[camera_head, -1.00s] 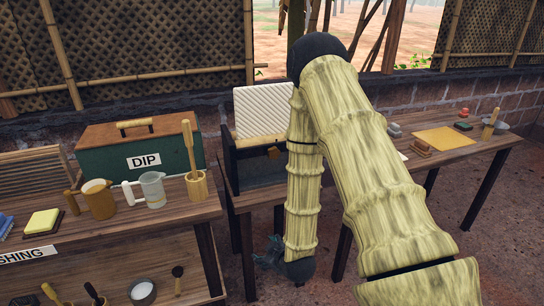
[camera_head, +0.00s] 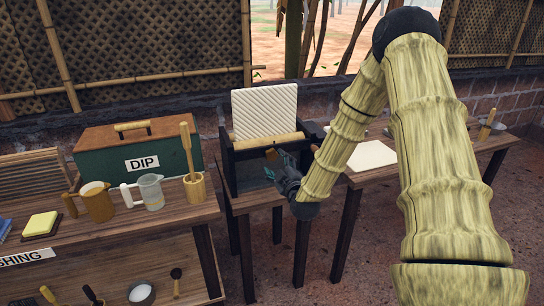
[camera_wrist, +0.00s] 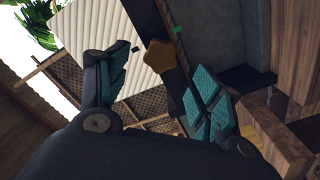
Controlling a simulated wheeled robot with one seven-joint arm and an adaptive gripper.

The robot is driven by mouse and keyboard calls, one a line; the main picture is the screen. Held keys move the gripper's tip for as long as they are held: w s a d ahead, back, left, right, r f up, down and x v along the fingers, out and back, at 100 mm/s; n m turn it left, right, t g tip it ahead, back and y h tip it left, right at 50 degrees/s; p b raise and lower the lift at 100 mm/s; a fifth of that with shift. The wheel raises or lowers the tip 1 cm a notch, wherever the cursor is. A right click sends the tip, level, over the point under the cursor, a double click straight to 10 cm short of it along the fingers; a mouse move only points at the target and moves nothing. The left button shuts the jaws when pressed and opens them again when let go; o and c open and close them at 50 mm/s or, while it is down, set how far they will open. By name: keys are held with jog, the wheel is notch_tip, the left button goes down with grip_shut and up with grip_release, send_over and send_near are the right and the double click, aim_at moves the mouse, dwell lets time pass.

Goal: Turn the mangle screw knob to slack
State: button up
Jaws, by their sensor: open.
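The mangle (camera_head: 232,171) is a dark frame with a wooden roller (camera_head: 265,142) across its top and a white ribbed sheet (camera_head: 264,109) standing up behind it. The screw knob (camera_head: 270,153) shows small and brownish at the mangle's front. In the wrist view the knob (camera_wrist: 159,55) is a brown, lobed star shape. My gripper (camera_head: 274,168) is open and empty just in front of the mangle. In the wrist view its teal-padded fingers (camera_wrist: 160,82) are spread, with the knob beyond and between them, seemingly apart from both.
A green DIP box (camera_head: 135,155), a glass jug (camera_head: 152,190) and a wooden mortar with pestle (camera_head: 195,186) stand on the left bench. A white sheet (camera_head: 372,155) lies on the right table, partly behind my arm.

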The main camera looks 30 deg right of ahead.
aim_at(272, 156)
jog(key=shift+p+x, duration=0.4)
jog(key=shift+x, duration=2.6)
jog(key=shift+a, duration=0.1)
jog(key=shift+c, duration=0.2)
jog(key=shift+f, duration=0.1)
jog(key=c, duration=1)
